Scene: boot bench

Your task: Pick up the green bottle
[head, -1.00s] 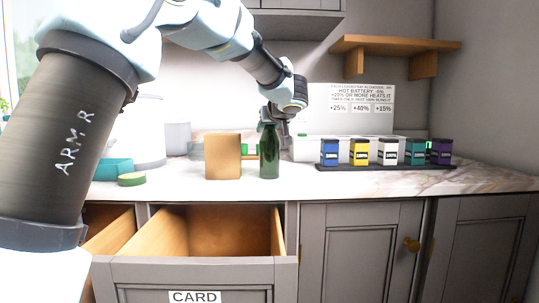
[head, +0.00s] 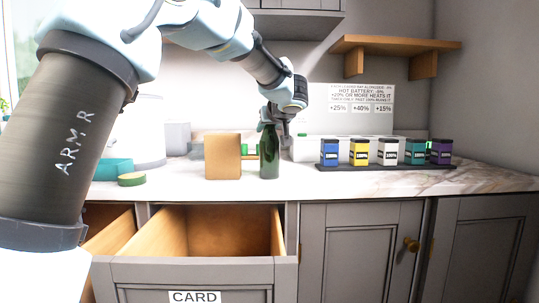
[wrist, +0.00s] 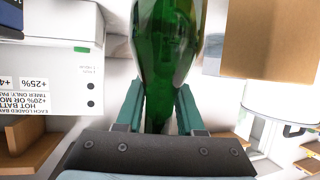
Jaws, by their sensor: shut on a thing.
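The green bottle (head: 269,152) stands upright on the marble counter, just right of a tan wooden block. My gripper (head: 274,122) is at the bottle's upper part, with my arm reaching in from the upper left. In the wrist view the green bottle (wrist: 167,45) lies between the two teal fingers of my gripper (wrist: 160,110), which are shut on it. The bottle's neck is partly hidden by my gripper in the head view.
The tan block (head: 222,157) is close beside the bottle. Several coloured batteries stand on a dark tray (head: 385,167) at right. An open drawer (head: 195,235) is below the counter. A wooden shelf (head: 400,43) hangs at upper right. A round green-topped lid (head: 131,179) lies at left.

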